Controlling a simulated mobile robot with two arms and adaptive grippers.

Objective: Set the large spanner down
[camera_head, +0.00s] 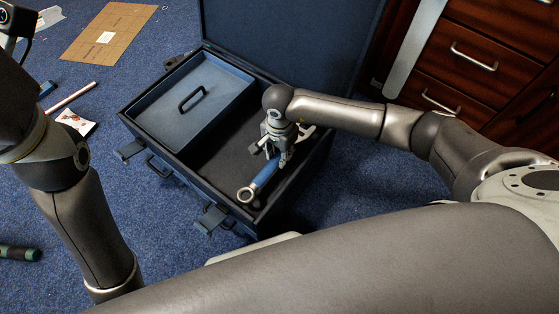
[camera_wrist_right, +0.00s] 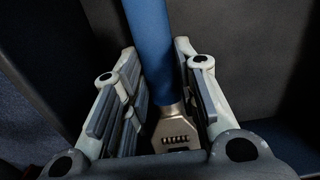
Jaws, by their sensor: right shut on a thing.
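The large spanner (camera_head: 265,173) has a blue handle and a metal ring end, which points toward the front of the blue toolbox (camera_head: 178,178). My right gripper (camera_head: 274,154) is shut on it, inside the toolbox's open right compartment. In the right wrist view the spanner's blue handle (camera_wrist_right: 148,40) runs between the two fingers of the right gripper (camera_wrist_right: 157,58), with a slotted metal part near the palm. I cannot tell whether the spanner touches the compartment floor. My left arm shows at the left; its gripper fingers do not show.
A lift-out tray (camera_head: 205,90) with a black handle fills the toolbox's left side. The raised lid (camera_head: 290,35) stands behind. A wooden drawer cabinet (camera_head: 480,55) is at the right. Cardboard (camera_head: 108,32) and small items lie on the blue carpet at the left.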

